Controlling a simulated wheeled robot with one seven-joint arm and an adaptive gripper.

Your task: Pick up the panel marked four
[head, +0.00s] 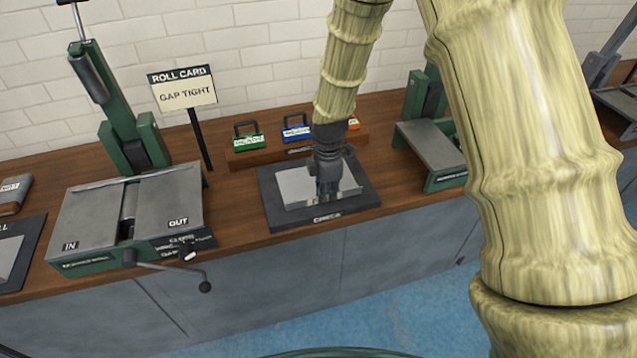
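A flat, pale metallic panel (297,188) lies on a dark mat (278,217) with white lettering at its front edge, on the wooden bench. I can read no number on the panel. My gripper (327,195) points down at the panel and hides its middle. The fingers are small and dark here, and I cannot tell whether they touch the panel or are open or shut. At the left edge, part of another pale plate (8,252) lies on a second dark mat (24,245).
A grey and green roller machine (90,217) with IN and OUT marks and a front crank stands left. A ROLL CARD sign (183,88) reads GAP TIGHT. Several coloured handled blocks, one green (248,142), sit behind the mat. A lever press (432,145) stands right.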

